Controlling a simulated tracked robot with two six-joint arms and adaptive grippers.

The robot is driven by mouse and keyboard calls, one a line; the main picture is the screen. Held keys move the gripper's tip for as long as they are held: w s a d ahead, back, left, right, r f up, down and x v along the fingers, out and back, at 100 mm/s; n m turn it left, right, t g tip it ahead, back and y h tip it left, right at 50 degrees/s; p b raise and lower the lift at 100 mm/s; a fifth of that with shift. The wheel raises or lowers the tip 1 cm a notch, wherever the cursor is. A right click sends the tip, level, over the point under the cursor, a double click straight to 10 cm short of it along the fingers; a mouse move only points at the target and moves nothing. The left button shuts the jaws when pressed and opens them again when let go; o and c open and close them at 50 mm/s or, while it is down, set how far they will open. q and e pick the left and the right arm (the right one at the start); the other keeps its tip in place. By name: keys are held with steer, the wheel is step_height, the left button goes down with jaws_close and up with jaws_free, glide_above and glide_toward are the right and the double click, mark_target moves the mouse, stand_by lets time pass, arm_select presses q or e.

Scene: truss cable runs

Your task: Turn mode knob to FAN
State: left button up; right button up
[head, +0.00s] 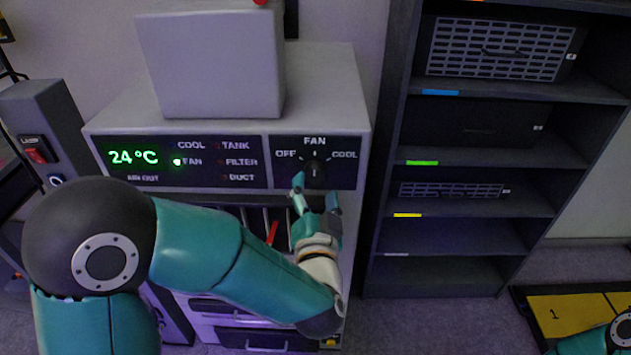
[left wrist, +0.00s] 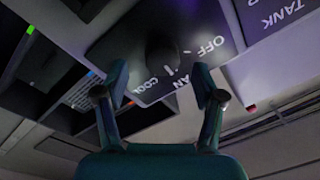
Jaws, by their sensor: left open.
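The dark round mode knob (head: 316,168) is on the black panel at the upper right of the white unit's front, with OFF at left, FAN above and COOL at right. A white mark by its top appears to line up with FAN. A green light beside FAN (head: 177,162) glows on the display. My left gripper (head: 315,192) is open just below and in front of the knob. In the left wrist view, the knob (left wrist: 162,55) shows beyond and between the spread fingers (left wrist: 161,82); contact cannot be told. FAN is partly hidden there by a finger. My right gripper is out of view.
A grey box (head: 210,65) stands on top of the unit. A dark shelf rack (head: 455,240) stands close at right. A post with a red switch (head: 36,155) is at left. A yellow floor platform (head: 570,315) lies at lower right.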

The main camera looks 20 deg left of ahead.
arm_select(q)
steer(key=v, duration=0.3)
steer(key=shift+s+d, duration=0.1)
steer(key=shift+s, duration=0.3)
steer(key=shift+f, duration=0.1)
